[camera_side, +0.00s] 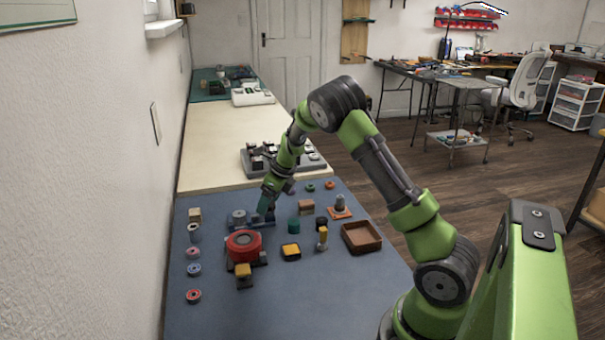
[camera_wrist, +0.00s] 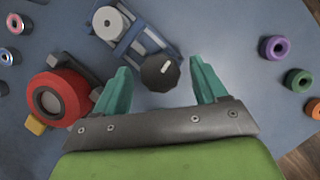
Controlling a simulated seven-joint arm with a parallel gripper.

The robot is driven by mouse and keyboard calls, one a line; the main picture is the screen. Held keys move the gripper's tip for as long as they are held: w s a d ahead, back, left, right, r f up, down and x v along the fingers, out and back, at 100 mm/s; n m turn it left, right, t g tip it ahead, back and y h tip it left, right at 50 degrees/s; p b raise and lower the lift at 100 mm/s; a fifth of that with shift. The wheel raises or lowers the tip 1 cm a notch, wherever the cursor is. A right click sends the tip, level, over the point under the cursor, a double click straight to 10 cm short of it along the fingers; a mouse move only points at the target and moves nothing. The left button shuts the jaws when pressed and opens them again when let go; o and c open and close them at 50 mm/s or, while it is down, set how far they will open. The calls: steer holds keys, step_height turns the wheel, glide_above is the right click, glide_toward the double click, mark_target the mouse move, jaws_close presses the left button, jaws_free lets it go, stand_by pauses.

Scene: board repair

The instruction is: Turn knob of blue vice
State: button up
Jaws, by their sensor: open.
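The blue vice (camera_wrist: 132,38) lies at the top middle of the wrist view, with a grey-white cylinder (camera_wrist: 107,22) on it. Its dark knob (camera_wrist: 160,72) with a white mark faces my gripper. My gripper (camera_wrist: 162,68) is open, with one teal finger on each side of the knob; I see a gap on both sides. In the side view the vice (camera_side: 248,223) sits on the blue mat, and my gripper (camera_side: 264,208) points down at its right end. There the fingers hide the knob.
A red round part (camera_side: 243,243) on a dark holder stands just in front of the vice. Several coloured rings, small blocks and a brown tray (camera_side: 361,237) lie around. A grey rack (camera_side: 283,159) stands behind. The front of the mat (camera_side: 290,305) is clear.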

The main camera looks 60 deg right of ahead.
steer(key=c, duration=1.1)
steer(key=shift+o, duration=0.2)
